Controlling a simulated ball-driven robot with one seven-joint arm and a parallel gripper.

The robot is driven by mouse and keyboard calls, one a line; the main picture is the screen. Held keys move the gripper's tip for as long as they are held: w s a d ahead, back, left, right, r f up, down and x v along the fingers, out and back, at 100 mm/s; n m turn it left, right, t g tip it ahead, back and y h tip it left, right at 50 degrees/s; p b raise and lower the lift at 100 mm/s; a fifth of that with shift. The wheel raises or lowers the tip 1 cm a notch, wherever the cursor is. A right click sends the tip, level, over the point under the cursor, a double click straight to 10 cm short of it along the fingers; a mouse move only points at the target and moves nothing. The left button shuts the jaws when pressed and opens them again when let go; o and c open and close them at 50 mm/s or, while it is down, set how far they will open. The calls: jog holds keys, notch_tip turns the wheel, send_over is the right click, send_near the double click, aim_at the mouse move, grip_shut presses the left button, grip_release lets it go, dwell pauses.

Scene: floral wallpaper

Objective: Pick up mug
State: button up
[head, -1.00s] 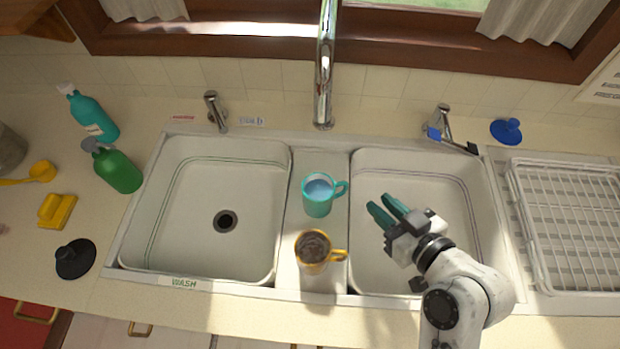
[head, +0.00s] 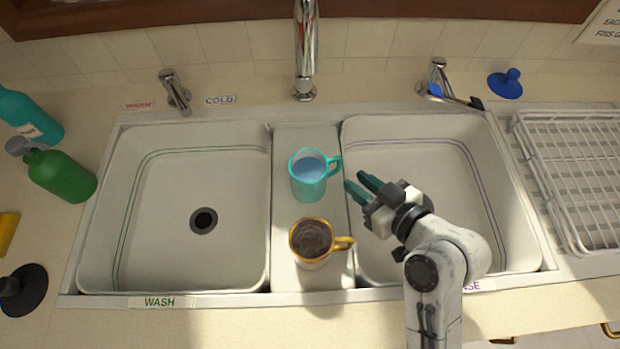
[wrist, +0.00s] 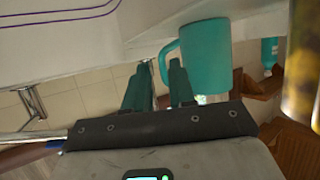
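Two mugs stand on the divider between the sinks. The teal mug (head: 306,182) is farther back, with its handle toward the right and a bluish inside. The other mug (head: 309,250) is nearer the front, with a yellow rim and handle and a dark inside. My gripper (head: 357,180) is just right of the teal mug's handle, over the right sink's left edge. Its two teal fingers are apart and empty. In the wrist view, the teal mug (wrist: 207,58) is beyond and right of the fingers (wrist: 159,80). A blurred yellowish shape, probably the other mug, is at the right edge.
The left sink (head: 150,270) and right sink (head: 520,250) are empty. A tall faucet (head: 305,60) stands behind the divider. A white dish rack (head: 575,165) is at the right. A green bottle (head: 62,175) and a teal bottle (head: 28,118) are at the left.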

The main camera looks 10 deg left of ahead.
aim_at(338, 170)
jog(key=x, duration=0.2)
jog(key=p+x, duration=0.1)
jog(key=x, duration=0.3)
jog(key=shift+a+r, duration=0.15)
jog(key=shift+r, duration=0.2)
jog(key=shift+w+a+f+p, duration=0.25)
jog(key=shift+w+a+p, duration=0.05)
jog(key=shift+c, duration=0.5)
grip_shut()
jog(key=shift+r, duration=0.1)
